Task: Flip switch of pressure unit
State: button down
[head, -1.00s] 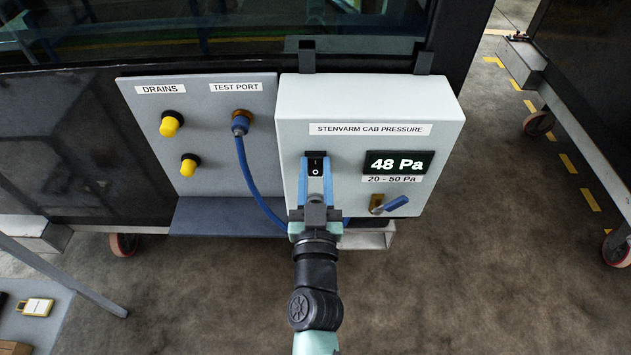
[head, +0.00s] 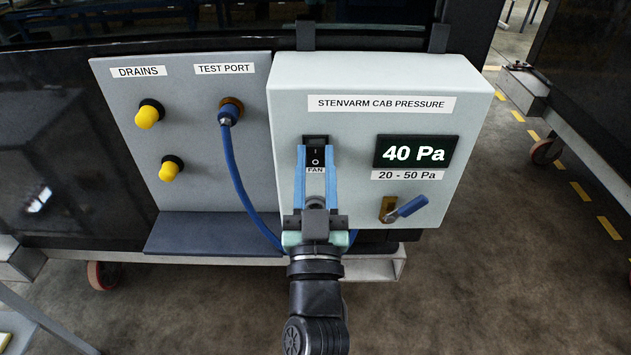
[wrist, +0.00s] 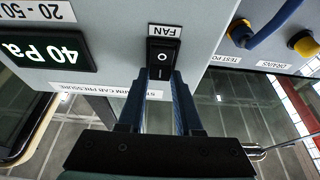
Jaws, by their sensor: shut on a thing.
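The pressure unit (head: 430,125) is a pale grey box labelled STENVARM CAB PRESSURE. Its black rocker switch (head: 316,149), marked I above O, sits on the left of its face, above a FAN label. My gripper (head: 315,157) reaches up from below, its two blue fingers shut on the switch from either side. The upside-down wrist view shows the fingertips (wrist: 158,82) at the switch (wrist: 162,58), overlapping its I end. I cannot tell which end of the rocker is pressed in. The display (head: 415,152) reads 40 Pa, above a 20 - 50 Pa label.
A small valve with a blue lever (head: 408,207) is right of my gripper. A blue hose (head: 235,180) runs from the test port down behind my gripper. Two yellow-capped drains (head: 149,114) sit on the left panel. A shelf (head: 213,234) juts out below.

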jog(key=shift+f+t+b, duration=0.25)
jog(key=shift+t+b, duration=0.05)
jog(key=shift+b, duration=0.55)
jog(key=shift+r, duration=0.2)
jog(key=c, duration=0.6)
grip_release()
jog(key=shift+s+f+b, duration=0.1)
jog(key=shift+b, duration=0.2)
jog(key=shift+s+f, duration=0.2)
jog(key=shift+s, duration=0.05)
jog(key=b+v, duration=0.3)
jog(key=v, duration=0.9)
